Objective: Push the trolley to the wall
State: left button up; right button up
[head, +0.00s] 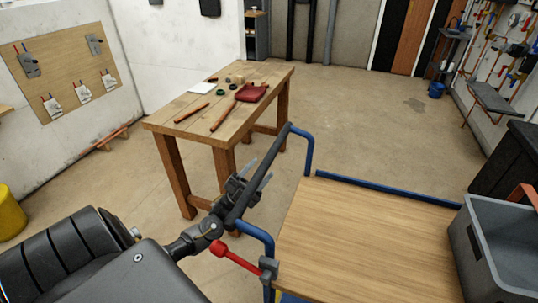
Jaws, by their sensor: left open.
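The trolley (365,235) stands at the lower right of the head view, with a pale wooden top and a blue tube frame. A dark grip bar (272,158) runs along its left side. A red lever (237,258) sits at its near left corner. My left gripper (256,178) is open at the grip bar, its fingertips showing just beyond it; I cannot tell whether they touch it. Walls show at the left (150,30), at the back (345,35) and at the right. My right gripper is out of view.
A grey crate (495,250) stands on the trolley's right end. A wooden workbench (190,125) with tools stands beyond the grip bar. A yellow drum (8,210) is at the left edge. A blue bucket (436,90) is far right. The floor (370,120) beyond the trolley is clear.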

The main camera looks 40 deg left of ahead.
aim_at(269, 160)
pick_arm(q)
jog(key=p+x, duration=0.1)
jog(key=x, duration=0.4)
jog(key=shift+p, duration=0.4)
grip_shut()
